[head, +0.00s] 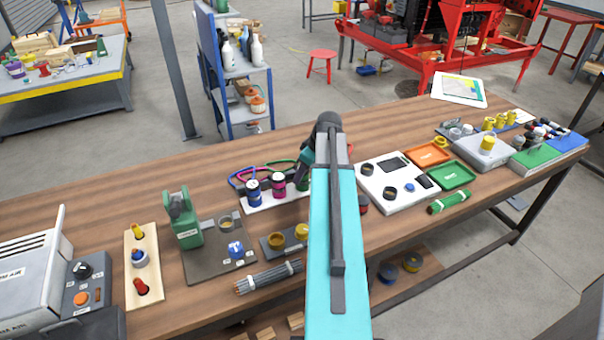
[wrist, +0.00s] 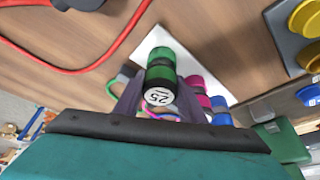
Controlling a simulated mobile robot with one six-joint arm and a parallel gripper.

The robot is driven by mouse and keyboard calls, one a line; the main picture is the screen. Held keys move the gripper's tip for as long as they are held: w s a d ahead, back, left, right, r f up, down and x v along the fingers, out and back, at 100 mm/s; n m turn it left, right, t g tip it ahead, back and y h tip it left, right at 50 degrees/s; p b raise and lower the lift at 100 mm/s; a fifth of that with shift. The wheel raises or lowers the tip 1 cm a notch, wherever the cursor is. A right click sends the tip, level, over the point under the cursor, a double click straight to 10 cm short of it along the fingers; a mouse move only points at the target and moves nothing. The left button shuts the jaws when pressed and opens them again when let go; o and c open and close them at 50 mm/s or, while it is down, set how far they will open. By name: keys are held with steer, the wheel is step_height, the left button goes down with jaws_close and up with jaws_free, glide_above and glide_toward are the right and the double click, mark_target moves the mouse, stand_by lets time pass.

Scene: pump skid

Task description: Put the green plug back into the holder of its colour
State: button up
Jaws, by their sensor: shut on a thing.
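The green plug (wrist: 160,72) has dark bands and a white end marked 25. It shows in the wrist view between the fingers of my gripper (wrist: 158,100), which is shut on it. Its far end is over the white holder board (wrist: 179,40); I cannot tell whether it is seated or just above. A magenta plug (head: 278,186) and a blue plug (head: 253,190) stand on the same board (head: 266,207) in the head view. A bit of green (head: 302,182) shows beside my arm, which hides the gripper there.
Coloured cord loops (head: 245,173) lie behind the plugs. A red cord (wrist: 85,68) curves over the table in the wrist view. A block with yellow round parts (head: 302,231) is in front of the board. A white panel (head: 390,205) lies right of my arm.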

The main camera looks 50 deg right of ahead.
steer(key=o, duration=1.3)
steer(key=shift+r, duration=0.1)
steer(key=shift+b+v, duration=1.25)
steer(key=shift+v, duration=5.6)
steer(key=shift+d, duration=0.1)
